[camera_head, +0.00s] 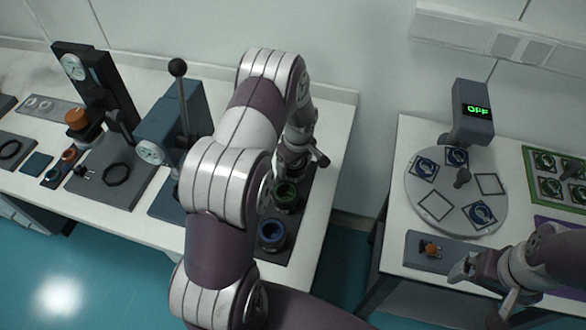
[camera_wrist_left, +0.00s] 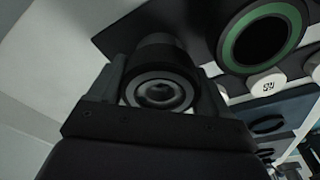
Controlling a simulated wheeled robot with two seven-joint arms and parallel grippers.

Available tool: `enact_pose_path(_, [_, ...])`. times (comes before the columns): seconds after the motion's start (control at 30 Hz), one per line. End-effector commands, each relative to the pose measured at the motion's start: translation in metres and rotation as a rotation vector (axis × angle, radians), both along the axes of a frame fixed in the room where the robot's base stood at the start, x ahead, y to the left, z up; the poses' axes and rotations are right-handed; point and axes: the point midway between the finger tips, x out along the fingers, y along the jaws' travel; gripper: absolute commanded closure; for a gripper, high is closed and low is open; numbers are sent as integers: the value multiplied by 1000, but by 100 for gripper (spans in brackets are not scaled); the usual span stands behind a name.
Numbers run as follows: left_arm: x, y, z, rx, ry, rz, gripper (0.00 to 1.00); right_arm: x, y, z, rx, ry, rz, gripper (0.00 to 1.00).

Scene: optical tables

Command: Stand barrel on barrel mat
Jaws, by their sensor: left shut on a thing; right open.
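My left gripper (camera_head: 291,166) is above the far end of a dark tray at the near table's right end. The left wrist view shows it shut on a dark barrel (camera_wrist_left: 158,52), with a ringed, lens-like face towards the camera. In the head view the barrel is not clearly visible behind the gripper and arm. A green-ringed holder (camera_head: 285,196) stands just in front of the gripper; its dark opening also shows in the left wrist view (camera_wrist_left: 265,40). I cannot tell which surface is the barrel mat. My right gripper (camera_head: 465,274) is open, above the right table.
A blue-ringed holder (camera_head: 272,234) stands on the same tray. A blue press with a lever (camera_head: 178,120) and a dial stand (camera_head: 95,85) are further left. A gap separates the tables.

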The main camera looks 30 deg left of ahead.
Motion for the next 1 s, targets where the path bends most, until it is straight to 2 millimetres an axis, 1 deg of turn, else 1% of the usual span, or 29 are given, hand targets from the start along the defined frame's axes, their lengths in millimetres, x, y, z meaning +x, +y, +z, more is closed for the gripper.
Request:
enact_pose_path(0.03, [1,0,-6,0,-1,0,57,0,0,4,0,0,0,0])
enact_pose_path(0.13, [1,0,-16,1,-4,0,57,0,0,5,0,0,0,0])
enact_pose_path(0.33, [1,0,-17,0,-4,-1,57,0,0,4,0,0,0,0])
enact_pose_path(0.43, [1,0,-21,1,-3,-1,57,0,0,0,0,0,0,0])
enact_pose_path(0.47, [1,0,-21,0,-3,-1,19,0,0,0,0,0,0,0])
enact_pose_path(0.5, [1,0,-20,0,-2,-1,6,0,0,1,0,0,0,0])
enact_pose_path(0.53, [1,0,-20,0,-2,-1,0,0,0,1,0,0,0,0])
enact_pose_path(0.73, [1,0,-20,0,-2,-1,0,0,0,2,0,0,0,0])
enact_pose_path(0.8, [1,0,-16,0,-2,-1,0,0,0,5,0,0,0,0])
enact_pose_path(0.87, [1,0,-13,0,-4,0,0,0,0,2,0,0,0,0])
enact_pose_path(0.97, [1,-2,1,1,-7,-1,0,0,0,-3,0,0,0,0])
enact_pose_path(1.0, [0,-3,9,1,-7,-2,0,0,0,-5,0,0,0,0])
